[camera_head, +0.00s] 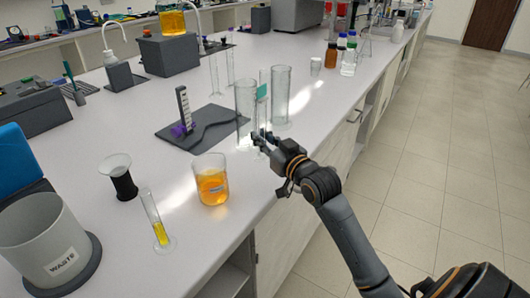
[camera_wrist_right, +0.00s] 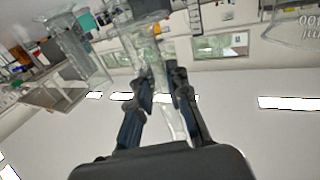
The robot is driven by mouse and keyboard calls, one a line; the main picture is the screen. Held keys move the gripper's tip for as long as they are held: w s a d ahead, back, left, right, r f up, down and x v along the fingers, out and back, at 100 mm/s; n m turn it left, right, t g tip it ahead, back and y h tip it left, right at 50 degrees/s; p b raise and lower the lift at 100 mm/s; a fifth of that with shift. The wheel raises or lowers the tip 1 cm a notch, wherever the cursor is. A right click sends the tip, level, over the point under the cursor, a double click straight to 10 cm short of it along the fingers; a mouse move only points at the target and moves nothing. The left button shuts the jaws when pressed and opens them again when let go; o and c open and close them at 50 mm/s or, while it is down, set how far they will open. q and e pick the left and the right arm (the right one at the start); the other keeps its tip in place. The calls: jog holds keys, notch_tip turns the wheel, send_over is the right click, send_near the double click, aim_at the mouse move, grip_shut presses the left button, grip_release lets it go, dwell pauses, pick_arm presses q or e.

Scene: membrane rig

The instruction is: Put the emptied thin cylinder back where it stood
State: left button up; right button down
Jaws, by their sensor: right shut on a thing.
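My right gripper (camera_head: 263,141) is shut on a clear thin cylinder (camera_head: 264,82) near the front edge of the bench. The cylinder looks upright and shows no coloured liquid; a green patch sits on its upper part. In the right wrist view the fingers (camera_wrist_right: 165,88) close around the clear cylinder (camera_wrist_right: 160,72). A wide clear cylinder (camera_head: 245,100) is just left of it and another wide clear cylinder (camera_head: 281,92) is behind to the right. I cannot tell whether the held cylinder's base touches the bench. My left gripper is out of view.
A beaker of orange liquid (camera_head: 211,182) and a small cylinder with yellow liquid (camera_head: 158,226) stand in front. A dark stand (camera_head: 208,124) is to the left. Thin clear cylinders (camera_head: 214,74) stand further back. The waste bin (camera_head: 40,238) is at lower left. Bare bench lies behind the beaker.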

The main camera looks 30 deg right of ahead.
jog(key=shift+w+d+f, duration=0.35)
jog(key=shift+d+f, duration=0.05)
jog(key=shift+f, duration=0.25)
jog(key=shift+w+d+f, duration=0.3)
jog(key=shift+f, duration=0.2)
notch_tip(320, 180, down, 3)
jog(key=shift+w+d+f, duration=0.1)
jog(key=shift+w+d, duration=0.05)
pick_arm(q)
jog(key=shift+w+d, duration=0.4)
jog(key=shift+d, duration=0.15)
pick_arm(e)
jog(key=shift+f, duration=0.1)
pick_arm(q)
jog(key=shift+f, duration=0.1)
pick_arm(e)
jog(key=shift+f, duration=0.2)
jog(key=c, duration=1.3)
grip_release()
